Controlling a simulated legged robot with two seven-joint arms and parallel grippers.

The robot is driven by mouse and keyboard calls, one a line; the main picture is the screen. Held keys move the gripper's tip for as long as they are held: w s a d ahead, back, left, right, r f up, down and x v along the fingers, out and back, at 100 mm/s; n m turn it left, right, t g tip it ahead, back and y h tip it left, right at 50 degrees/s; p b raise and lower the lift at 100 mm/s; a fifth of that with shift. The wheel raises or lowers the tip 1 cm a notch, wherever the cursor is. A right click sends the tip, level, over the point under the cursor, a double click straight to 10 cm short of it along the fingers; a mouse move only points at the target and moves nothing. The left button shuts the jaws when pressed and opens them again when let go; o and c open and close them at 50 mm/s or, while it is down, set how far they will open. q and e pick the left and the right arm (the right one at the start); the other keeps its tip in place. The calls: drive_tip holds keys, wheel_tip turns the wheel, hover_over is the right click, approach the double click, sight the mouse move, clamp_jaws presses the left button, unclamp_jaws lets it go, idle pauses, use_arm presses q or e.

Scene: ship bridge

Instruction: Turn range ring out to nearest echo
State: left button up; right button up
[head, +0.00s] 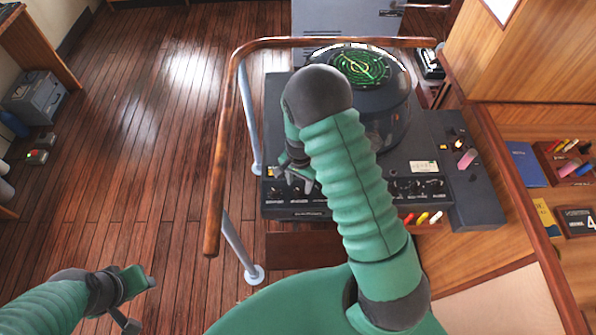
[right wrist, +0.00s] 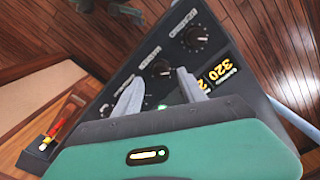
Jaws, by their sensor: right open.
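The radar console (head: 385,150) is dark grey, with a round scope (head: 362,68) glowing with green rings and echoes on top. Its front panel has a row of black knobs; some show right of my arm (head: 418,187). My right gripper (head: 300,178) is over the panel's left part, open. In the right wrist view, a black knob (right wrist: 160,67) appears between its grey fingers (right wrist: 160,88), apparently not gripped. Another knob (right wrist: 195,38) lies beyond it, and a yellow readout (right wrist: 232,70) shows 320. Knob labels are unreadable. My left gripper (head: 143,303) is open and empty above the floor.
A wooden handrail (head: 222,150) on pale posts bounds the console's left and back. A wooden desk (head: 500,190) with books and pens adjoins on the right. Several coloured markers (head: 423,218) lie at the console's front.

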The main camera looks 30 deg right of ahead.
sight(299, 191)
wheel_tip(299, 191, up, 13)
drive_tip(key=b, duration=0.2)
drive_tip(key=shift+s+r, duration=0.15)
drive_tip(key=shift+s, duration=0.05)
